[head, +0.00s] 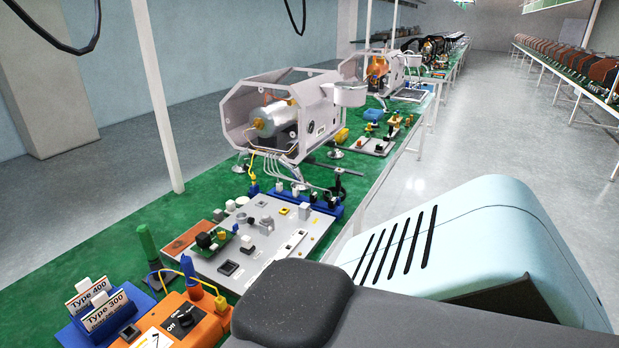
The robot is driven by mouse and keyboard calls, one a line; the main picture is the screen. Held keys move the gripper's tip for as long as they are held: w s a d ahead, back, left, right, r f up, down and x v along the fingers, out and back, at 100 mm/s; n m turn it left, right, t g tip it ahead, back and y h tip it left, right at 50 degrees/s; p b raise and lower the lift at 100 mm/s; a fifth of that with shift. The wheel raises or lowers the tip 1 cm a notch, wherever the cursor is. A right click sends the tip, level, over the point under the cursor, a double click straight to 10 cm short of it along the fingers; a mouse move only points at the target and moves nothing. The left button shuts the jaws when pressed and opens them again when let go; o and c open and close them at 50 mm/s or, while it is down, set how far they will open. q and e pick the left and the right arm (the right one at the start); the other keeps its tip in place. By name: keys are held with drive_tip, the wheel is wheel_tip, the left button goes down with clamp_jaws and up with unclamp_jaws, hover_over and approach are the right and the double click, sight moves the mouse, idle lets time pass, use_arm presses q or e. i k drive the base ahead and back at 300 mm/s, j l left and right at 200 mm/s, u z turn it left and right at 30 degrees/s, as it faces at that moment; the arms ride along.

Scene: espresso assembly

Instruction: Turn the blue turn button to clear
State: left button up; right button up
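An orange box (205,326) stands at the lower left on the green table and is cut off by the bottom edge. It carries a black round knob (186,320) beside an "OFF" label. A blue upright part (187,267) with a yellow cable stands at its back; I cannot tell whether this is the blue turn button. No other blue knob can be made out clearly on the box. Neither of my grippers shows in the head view.
Behind the box lies a grey board (228,264) with small parts. A blue holder (75,339) with type cards stands left, near a green-handled tool (148,243). A pale machine housing (236,112) stands farther back. My own body covers the lower right.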

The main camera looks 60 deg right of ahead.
sight(235, 227)
drive_tip(key=z, duration=1.8)
